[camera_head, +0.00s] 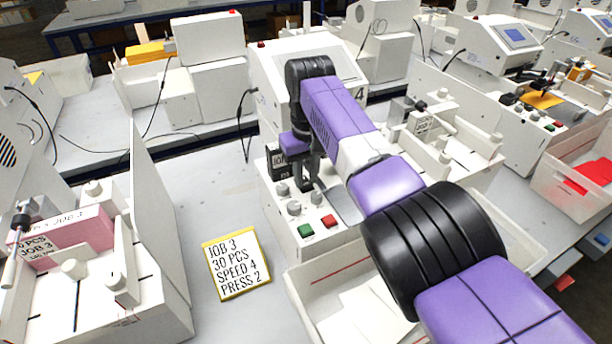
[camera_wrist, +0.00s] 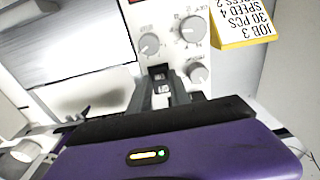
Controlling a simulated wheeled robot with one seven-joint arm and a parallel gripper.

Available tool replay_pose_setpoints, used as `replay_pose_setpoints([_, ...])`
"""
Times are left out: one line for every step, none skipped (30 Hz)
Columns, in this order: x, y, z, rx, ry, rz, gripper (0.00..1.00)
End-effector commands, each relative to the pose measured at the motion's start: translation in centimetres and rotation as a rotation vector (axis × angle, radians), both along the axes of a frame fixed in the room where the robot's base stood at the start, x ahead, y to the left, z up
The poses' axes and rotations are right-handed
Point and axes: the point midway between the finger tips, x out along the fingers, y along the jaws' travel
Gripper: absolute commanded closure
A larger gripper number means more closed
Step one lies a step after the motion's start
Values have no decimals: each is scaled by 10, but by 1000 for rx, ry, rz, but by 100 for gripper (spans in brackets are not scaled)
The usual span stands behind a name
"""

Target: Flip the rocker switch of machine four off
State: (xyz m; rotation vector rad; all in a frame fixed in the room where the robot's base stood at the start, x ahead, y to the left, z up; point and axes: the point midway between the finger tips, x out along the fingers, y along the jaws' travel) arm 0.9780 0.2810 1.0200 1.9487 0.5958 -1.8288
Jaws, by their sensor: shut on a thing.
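My gripper (camera_head: 308,178) reaches down to the control panel (camera_head: 318,236) of the machine in the middle. In the wrist view its dark fingers (camera_wrist: 164,82) are close together at the panel, beside the knobs. They are shut on a small part there that looks like the rocker switch; the fingers hide most of it, so its on or off position cannot be told. The panel also has several grey knobs, a green button (camera_head: 305,230) and a red button (camera_head: 329,221).
A yellow-edged job card (camera_head: 236,265) reading "JOB 3, 30 PCS, SPEED 4, PRESS 2" stands left of the machine. A white bin (camera_head: 345,296) sits in front of the panel. A pink box (camera_head: 78,236) lies in the left fixture. The bench around the card is clear.

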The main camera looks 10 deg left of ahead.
Motion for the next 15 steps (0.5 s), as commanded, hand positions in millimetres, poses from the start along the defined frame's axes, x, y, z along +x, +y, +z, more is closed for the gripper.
replay_pose_setpoints([2, -1, 2, 0, -6, -1, 74])
replay_pose_setpoints([2, -1, 2, 0, -6, -1, 69])
replay_pose_setpoints([2, -1, 2, 0, -6, -1, 61])
replay_pose_setpoints([2, -1, 2, 0, -6, -1, 55])
replay_pose_setpoints([1, -1, 1, 1, -4, -1, 55])
replay_pose_setpoints([1, -1, 1, 1, -4, -1, 55])
replay_pose_setpoints([1, 0, 1, 0, -4, -1, 55])
replay_pose_setpoints([1, 0, 1, 0, -4, 0, 55])
replay_pose_setpoints([1, 0, 1, 0, -2, 0, 55])
replay_pose_setpoints([1, 0, 1, 0, -2, 0, 55])
replay_pose_setpoints([1, 0, 1, 0, -2, 0, 55])
replay_pose_setpoints([1, 0, 1, 0, -2, 0, 55])
replay_pose_setpoints([0, 0, 1, 0, -2, 0, 55])
replay_pose_setpoints([0, 0, 2, 0, -2, 0, 55])
replay_pose_setpoints([0, 0, 4, 1, -2, 0, 55])
